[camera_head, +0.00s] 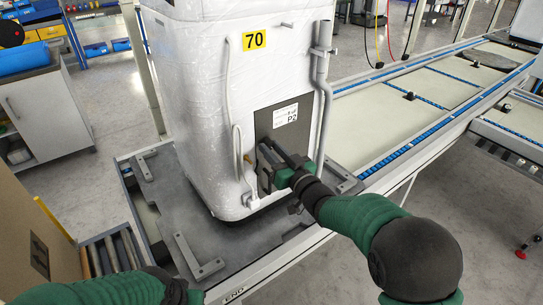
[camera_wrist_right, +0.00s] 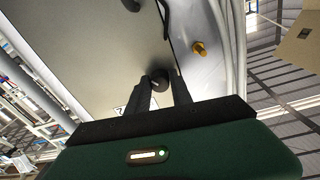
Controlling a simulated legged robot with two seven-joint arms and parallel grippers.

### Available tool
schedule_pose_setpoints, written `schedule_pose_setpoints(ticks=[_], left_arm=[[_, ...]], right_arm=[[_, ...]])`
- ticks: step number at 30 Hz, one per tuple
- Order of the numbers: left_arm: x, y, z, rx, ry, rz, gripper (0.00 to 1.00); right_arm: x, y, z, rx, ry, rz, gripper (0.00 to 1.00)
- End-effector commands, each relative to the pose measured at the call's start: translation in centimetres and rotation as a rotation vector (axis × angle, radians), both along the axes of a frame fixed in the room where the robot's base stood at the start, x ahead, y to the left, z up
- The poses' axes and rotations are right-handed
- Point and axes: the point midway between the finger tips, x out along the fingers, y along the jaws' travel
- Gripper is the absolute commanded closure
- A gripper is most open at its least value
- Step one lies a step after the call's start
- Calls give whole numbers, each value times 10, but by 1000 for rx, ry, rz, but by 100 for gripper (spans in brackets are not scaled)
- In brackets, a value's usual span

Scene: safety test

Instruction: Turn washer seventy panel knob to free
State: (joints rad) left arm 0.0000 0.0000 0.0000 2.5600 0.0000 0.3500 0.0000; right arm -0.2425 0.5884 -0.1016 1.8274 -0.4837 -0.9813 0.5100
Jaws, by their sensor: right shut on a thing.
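The white, plastic-wrapped washer (camera_head: 205,110) carries a yellow 70 label (camera_head: 254,40). Its grey panel (camera_head: 268,122) has a white P2 label (camera_head: 286,115). My right gripper (camera_head: 266,148) is against the panel's lower part and hides what it holds in the head view. In the right wrist view, the right gripper (camera_wrist_right: 160,84) has its two dark fingers on either side of a round black knob (camera_wrist_right: 159,75), shut on it. The knob's marking and setting cannot be read. Of my left arm, only the green sleeve shows at the bottom left; its fingers are out of view.
The washer stands on a dark grey pallet (camera_head: 190,225) on the line, with metal brackets around it. A grey pipe (camera_head: 322,80) and a pale hose run beside the panel. A brass fitting (camera_wrist_right: 199,48) sticks out near the knob. A conveyor (camera_head: 430,92) extends right.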

Motion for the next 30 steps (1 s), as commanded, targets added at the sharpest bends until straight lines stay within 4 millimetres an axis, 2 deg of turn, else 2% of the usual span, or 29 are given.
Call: schedule_pose_setpoints(ticks=[1, 18, 30], left_arm=[[0, 0, -9, 0, 0, 0, 64], [0, 0, -54, 0, 0, 0, 64], [0, 0, -75, 0, 0, 0, 64]], right_arm=[[0, -1, -5, -35, -24, -2, 100], [1, -2, -6, -471, -338, -1, 100], [1, -3, -5, -695, -498, 1, 100]])
